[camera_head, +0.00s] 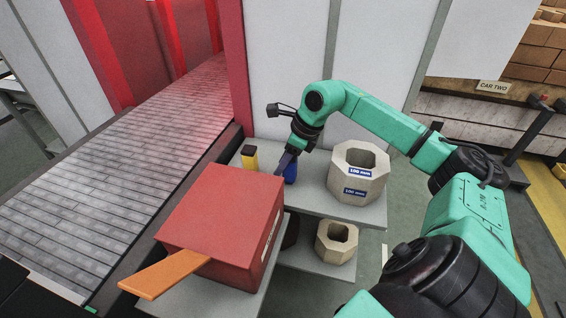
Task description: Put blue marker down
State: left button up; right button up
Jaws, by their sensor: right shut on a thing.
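The blue marker (290,173) is upright and low over the grey shelf top, just behind the red box. My right gripper (287,163) reaches down from above and is shut on it. I cannot tell whether the marker's lower end touches the shelf, since the red box and gripper partly hide it. My left gripper is not in view.
A yellow marker with a black cap (249,157) stands left of the blue one. A red box (222,215) with an orange piece (178,275) is in front. A pale octagonal block (343,180) stands to the right, and a smaller one (335,245) sits below. A conveyor (110,165) runs along the left.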

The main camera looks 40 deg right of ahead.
jog(key=o, duration=1.1)
jog(key=shift+f, duration=0.1)
jog(key=shift+c, duration=0.2)
jog(key=shift+r, duration=0.25)
jog(key=b+v, duration=0.1)
jog(key=v, duration=1.1)
jog(key=shift+b, duration=0.4)
jog(key=shift+f, duration=0.1)
